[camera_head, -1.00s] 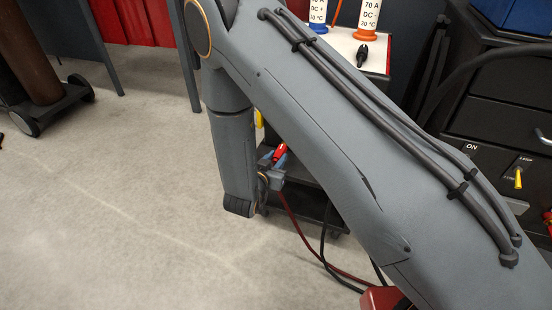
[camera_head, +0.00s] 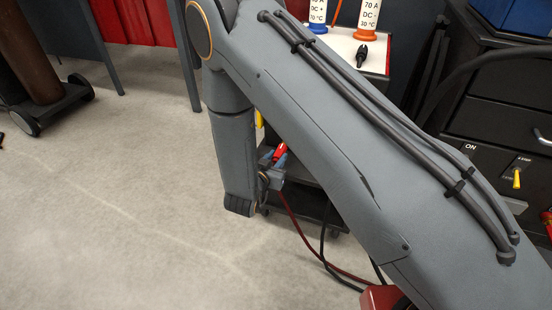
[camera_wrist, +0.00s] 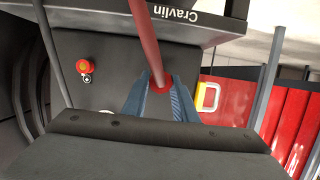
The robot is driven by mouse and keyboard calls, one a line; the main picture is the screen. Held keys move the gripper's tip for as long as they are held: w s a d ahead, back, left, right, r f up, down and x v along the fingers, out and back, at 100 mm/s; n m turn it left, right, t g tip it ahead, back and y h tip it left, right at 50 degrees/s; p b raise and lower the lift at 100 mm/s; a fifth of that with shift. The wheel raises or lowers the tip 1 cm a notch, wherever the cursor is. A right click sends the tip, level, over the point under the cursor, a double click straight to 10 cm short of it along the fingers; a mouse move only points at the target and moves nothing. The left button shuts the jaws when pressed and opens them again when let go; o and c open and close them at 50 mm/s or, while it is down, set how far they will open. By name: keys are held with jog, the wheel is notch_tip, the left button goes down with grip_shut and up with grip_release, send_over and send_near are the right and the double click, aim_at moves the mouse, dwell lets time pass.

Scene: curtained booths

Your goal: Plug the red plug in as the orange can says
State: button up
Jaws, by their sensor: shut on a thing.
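The red plug (camera_head: 280,151) is held between the blue-grey fingers of my gripper (camera_head: 276,163), low behind my arm in the head view. In the wrist view my gripper (camera_wrist: 161,86) is shut around the red plug (camera_wrist: 161,80), and a red cable runs up from it. The orange can (camera_head: 368,22) stands on a white-topped cart at the top; its label seems to read 70 A, DC -, 30 °C. A dark panel (camera_wrist: 100,45) beyond the fingers carries a red round fitting (camera_wrist: 84,67). The plug's tip is hidden.
A blue-based can (camera_head: 318,14) and a black plug-like piece (camera_head: 361,56) are on the cart top (camera_head: 342,45). A black machine (camera_head: 490,150) with a yellow switch (camera_head: 517,178) stands right. Dark and red cables trail below. Open floor (camera_head: 120,200) lies left.

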aim_at(280, 150)
jog(key=shift+w+d, duration=0.3)
jog(key=shift+w, duration=0.5)
jog(key=shift+w+d, duration=0.25)
jog(key=shift+w, duration=0.5)
jog(key=o, duration=1.2)
jog(key=shift+s, duration=0.1)
jog(key=p+v, duration=0.1)
jog(key=v, duration=0.6)
jog(key=shift+s+a+r, duration=0.1)
jog(key=shift+s+r, duration=0.05)
jog(key=shift+s, duration=0.15)
jog(key=shift+w, duration=0.1)
